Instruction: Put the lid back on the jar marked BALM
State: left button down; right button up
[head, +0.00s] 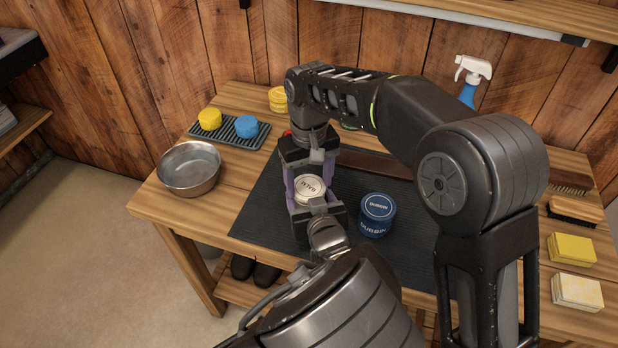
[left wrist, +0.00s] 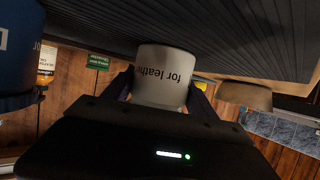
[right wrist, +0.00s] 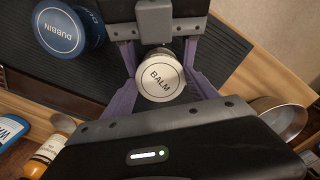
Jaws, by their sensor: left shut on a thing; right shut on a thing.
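The white jar (left wrist: 165,65) reads "for leather" upside down in the left wrist view. My left gripper (left wrist: 162,96) is shut around its body. The pale round lid marked BALM (right wrist: 160,76) is at the top of the jar; it also shows in the head view (head: 310,188). My right gripper (right wrist: 158,68) comes from the far side, with purple fingers on both sides of the lid, shut on it. The lid appears in line with the jar, but I cannot tell whether it is seated. The fingers hide much of the join.
A blue DUBBIN jar (head: 377,214) stands close right of the grippers on the dark mat (head: 262,205). A metal bowl (head: 189,168) and a tray (head: 250,139) with yellow and blue round pieces are left. Sponges (head: 572,249) and brushes lie right. A spray bottle (head: 470,80) stands behind.

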jog(key=shift+f, duration=0.2)
jog(key=m, duration=0.3)
jog(key=o, duration=1.3)
jog(key=shift+r, duration=0.1)
jog(key=shift+r, duration=2.15)
